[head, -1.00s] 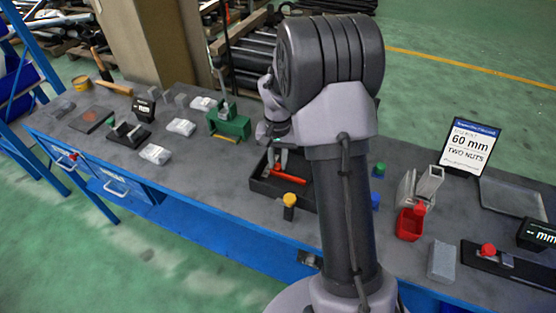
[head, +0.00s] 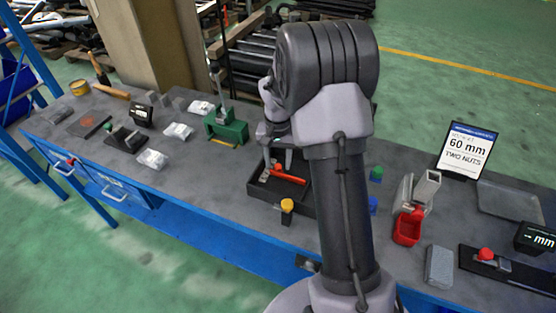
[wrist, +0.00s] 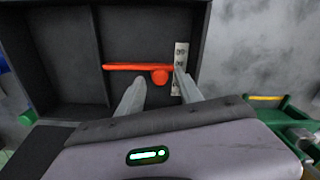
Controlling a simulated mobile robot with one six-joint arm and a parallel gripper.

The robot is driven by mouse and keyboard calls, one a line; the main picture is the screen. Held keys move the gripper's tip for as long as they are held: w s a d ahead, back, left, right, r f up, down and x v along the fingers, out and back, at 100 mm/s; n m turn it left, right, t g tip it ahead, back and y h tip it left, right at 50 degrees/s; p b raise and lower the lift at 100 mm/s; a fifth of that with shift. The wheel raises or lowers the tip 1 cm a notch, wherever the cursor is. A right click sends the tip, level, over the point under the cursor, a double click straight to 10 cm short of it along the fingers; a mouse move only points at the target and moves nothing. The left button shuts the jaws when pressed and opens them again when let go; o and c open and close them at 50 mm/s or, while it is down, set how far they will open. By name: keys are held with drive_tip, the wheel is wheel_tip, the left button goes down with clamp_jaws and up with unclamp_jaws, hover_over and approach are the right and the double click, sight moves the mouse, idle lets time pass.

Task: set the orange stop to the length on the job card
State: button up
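An orange bar with a round knob (wrist: 138,67) lies across a black tray in the wrist view, its right end at a pale metal strip with holes (wrist: 180,55). I take it for the orange stop; in the head view the orange part (head: 290,177) is partly behind my arm. My gripper (wrist: 160,80) is open above the tray, with its fingertips on either side of the knob in the picture. Contact cannot be told. The job card (head: 467,148) stands at the right of the bench and reads 60 mm, two nuts.
The black tray (wrist: 68,55) has raised walls and a divider. A green fixture (head: 226,129) stands close by. A yellow-topped post (head: 287,206) is at the tray's front. A red bin (head: 407,228) and a black gauge with a red knob (head: 485,254) are at the right.

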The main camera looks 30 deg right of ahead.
wheel_tip(320, 180, up, 17)
drive_tip(key=p, duration=0.5)
drive_tip(key=shift+r+p, duration=0.2)
drive_tip(key=shift+p, duration=0.15)
